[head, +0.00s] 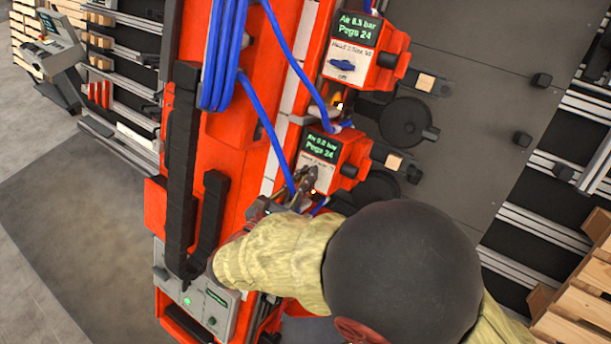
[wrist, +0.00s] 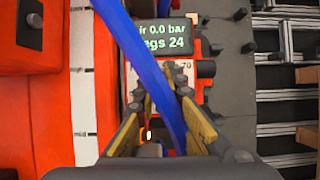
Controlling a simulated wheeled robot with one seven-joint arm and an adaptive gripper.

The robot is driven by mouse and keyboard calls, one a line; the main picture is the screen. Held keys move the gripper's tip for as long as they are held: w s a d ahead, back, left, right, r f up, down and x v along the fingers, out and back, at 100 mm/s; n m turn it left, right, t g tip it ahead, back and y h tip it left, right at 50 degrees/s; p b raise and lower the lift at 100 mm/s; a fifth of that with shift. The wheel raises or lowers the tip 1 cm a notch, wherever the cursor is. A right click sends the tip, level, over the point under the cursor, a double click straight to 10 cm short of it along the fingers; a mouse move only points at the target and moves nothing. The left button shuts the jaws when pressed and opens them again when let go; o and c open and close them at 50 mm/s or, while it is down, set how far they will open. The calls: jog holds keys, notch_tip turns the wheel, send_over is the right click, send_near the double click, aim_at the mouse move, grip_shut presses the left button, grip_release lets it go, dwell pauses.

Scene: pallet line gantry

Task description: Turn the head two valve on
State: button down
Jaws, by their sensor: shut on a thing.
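The lower red valve box (head: 357,155) has a screen (head: 323,145) reading air 0.0 bar and pegs 24. My gripper (head: 310,177) is at the white label plate under that screen, shut on the valve handle there. Its fingers hide the handle and its marking. In the wrist view the gripper (wrist: 160,86) reaches up to the plate below the screen (wrist: 165,36), and a blue hose (wrist: 150,75) crosses in front. The upper valve box (head: 390,45) has a blue handle (head: 341,64) lying crosswise above small lettering that looks like "off". Its label is too blurred to read surely.
Blue hoses (head: 262,125) hang close beside the gripper. A black cable chain (head: 182,150) runs down the red column on the left. A grey panel with a green light (head: 187,301) is low left. Pallets (head: 575,315) stand at lower right.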

jog(key=shift+p, duration=0.35)
jog(key=n+p, duration=0.1)
jog(key=p, duration=0.1)
jog(key=n+y+p, duration=0.1)
jog(key=n+p, duration=0.1)
jog(key=n+t+y+p, duration=0.1)
jog(key=p, duration=0.1)
jog(key=shift+r+n, duration=0.3)
jog(key=n+y+p, duration=0.2)
jog(key=n+p, duration=0.2)
jog(key=n+y+p, duration=0.2)
jog(key=n+p, duration=0.2)
jog(key=p, duration=0.1)
jog(key=shift+w+a+f, duration=0.1)
jog(key=shift+a, duration=0.1)
jog(key=n+y+p, duration=0.1)
jog(key=n+p, duration=0.2)
jog(key=n+g+y+p, duration=0.1)
jog(key=n+p, duration=0.1)
jog(key=p, duration=0.1)
jog(key=shift+a+f+n, duration=0.1)
jog(key=shift+f+n, duration=0.1)
jog(key=shift+n, duration=0.2)
jog(key=n+p, duration=0.1)
jog(key=n+g+y+p, duration=0.1)
jog(key=n+p, duration=0.1)
jog(key=shift+a+f, duration=0.1)
jog(key=shift+f, duration=0.25)
